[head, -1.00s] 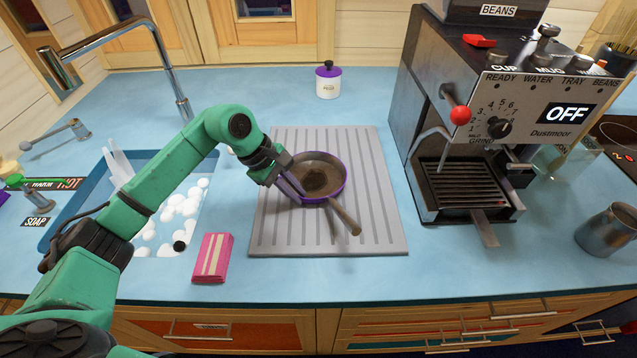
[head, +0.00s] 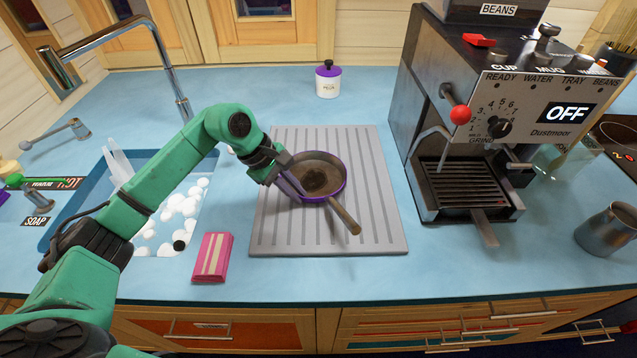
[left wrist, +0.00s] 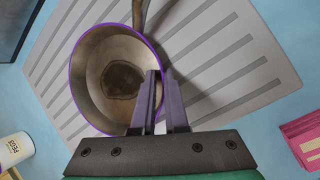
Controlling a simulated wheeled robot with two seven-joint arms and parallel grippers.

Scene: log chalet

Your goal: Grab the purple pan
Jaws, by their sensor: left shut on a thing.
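The purple-rimmed pan (head: 322,172) is on the grey ribbed drainboard (head: 384,205), with a dark stain inside its bowl and its handle (head: 345,217) pointing toward the front right. My left gripper (head: 298,190) is at the pan's left rim, shut on it. In the left wrist view the fingers (left wrist: 162,110) straddle the rim of the pan (left wrist: 100,70), one inside and one outside the bowl. I cannot tell whether the pan's base touches the board. My right gripper is not in view.
A coffee machine (head: 480,120) stands right of the drainboard. A sink with white foam (head: 180,215) lies to the left, under a tall tap (head: 110,35). A pink sponge or cloth (head: 212,257) lies front left; a purple-lidded jar (head: 328,80) stands behind. The counter front is clear.

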